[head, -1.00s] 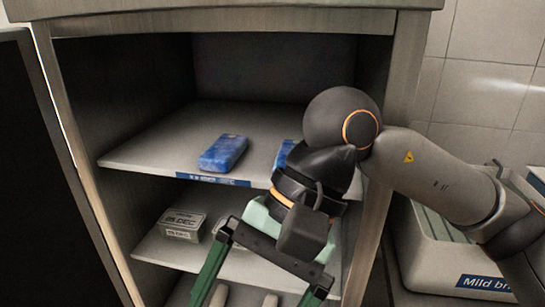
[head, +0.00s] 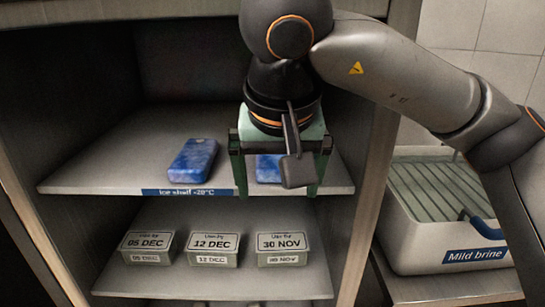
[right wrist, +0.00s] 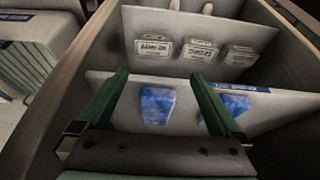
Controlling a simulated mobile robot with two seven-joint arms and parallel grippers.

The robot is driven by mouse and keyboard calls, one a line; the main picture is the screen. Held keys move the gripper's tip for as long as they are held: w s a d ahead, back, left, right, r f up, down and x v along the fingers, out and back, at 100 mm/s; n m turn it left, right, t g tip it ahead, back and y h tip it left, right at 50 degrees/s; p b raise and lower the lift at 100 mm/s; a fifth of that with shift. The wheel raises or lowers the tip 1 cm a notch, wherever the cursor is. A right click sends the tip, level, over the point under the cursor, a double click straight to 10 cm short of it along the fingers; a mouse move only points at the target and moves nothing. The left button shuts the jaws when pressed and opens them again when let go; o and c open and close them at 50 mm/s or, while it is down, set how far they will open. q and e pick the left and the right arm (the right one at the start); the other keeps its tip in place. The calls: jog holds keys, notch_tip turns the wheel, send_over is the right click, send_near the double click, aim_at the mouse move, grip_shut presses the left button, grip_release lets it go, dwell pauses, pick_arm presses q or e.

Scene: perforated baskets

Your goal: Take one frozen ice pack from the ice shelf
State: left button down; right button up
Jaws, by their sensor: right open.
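Two blue ice packs lie on the shelf labelled "Ice shelf -20°C" (head: 110,178). The left pack (head: 192,160) is in plain sight. The right pack (head: 268,168) is partly hidden behind my right gripper. My right gripper (head: 277,194) is open and empty in front of the shelf, its green fingers either side of the right pack in the picture. In the right wrist view, that pack (right wrist: 157,105) shows between the open fingers, apart from them. The other pack (right wrist: 236,103) shows beside one finger. My left gripper is not in view.
A lower shelf (head: 220,283) holds three dated boxes: 05 DEC (head: 147,245), 12 DEC (head: 212,247) and 30 NOV (head: 282,247). The cabinet's side wall (head: 372,150) stands close right. A "Mild brine" tub (head: 420,240) sits beyond it.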

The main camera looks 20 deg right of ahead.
aim_at(275, 167)
jog(key=shift+w+d, duration=0.25)
jog(key=shift+w, duration=0.85)
jog(key=w, duration=0.3)
jog(key=w+d, duration=0.1)
jog(key=shift+w+d+f+p, duration=0.1)
jog(key=shift+w+f+p, duration=0.1)
jog(key=shift+f+p, duration=0.15)
jog(key=shift+w+f, duration=0.1)
jog(key=shift+f, duration=0.15)
jog(key=c, duration=1.5)
jog(key=shift+r, duration=0.15)
